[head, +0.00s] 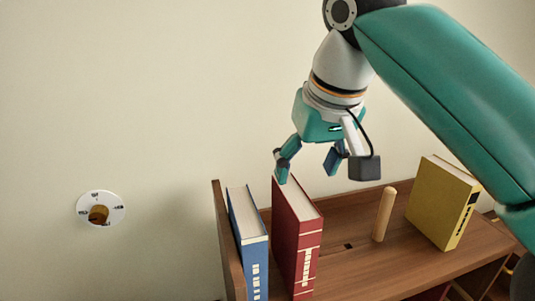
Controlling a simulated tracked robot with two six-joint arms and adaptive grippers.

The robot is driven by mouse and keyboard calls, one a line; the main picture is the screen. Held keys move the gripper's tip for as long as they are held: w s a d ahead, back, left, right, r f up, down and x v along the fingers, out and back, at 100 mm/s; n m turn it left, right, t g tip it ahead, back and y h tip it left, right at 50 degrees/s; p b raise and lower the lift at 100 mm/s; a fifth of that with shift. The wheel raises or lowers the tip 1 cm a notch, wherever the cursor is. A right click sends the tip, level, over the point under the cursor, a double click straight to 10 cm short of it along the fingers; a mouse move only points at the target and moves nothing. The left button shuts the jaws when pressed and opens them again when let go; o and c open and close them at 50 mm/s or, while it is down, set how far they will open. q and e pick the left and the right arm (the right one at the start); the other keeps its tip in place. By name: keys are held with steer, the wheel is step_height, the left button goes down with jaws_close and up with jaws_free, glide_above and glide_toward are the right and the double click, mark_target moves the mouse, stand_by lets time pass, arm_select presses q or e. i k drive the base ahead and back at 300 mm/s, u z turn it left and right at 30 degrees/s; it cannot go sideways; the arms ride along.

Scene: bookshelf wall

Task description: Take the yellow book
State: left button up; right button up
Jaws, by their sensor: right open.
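The yellow book (437,205) stands at the right of the shelf top in the head view, tilted, with its spine facing right. My right gripper (307,172) is open and empty. It hangs above the shelf, to the left of the yellow book and apart from it. One fingertip is at the top edge of the red book (300,240) in the picture; I cannot tell whether they touch. My left gripper is not in view.
A blue book (250,245) stands left of the red book, near the shelf's left side panel (228,240). A wooden peg (384,214) stands between the red and yellow books on the shelf (355,272). A round white dial (101,208) is on the wall.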

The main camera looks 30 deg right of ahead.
mark_target(444, 197)
steer(key=k, duration=1)
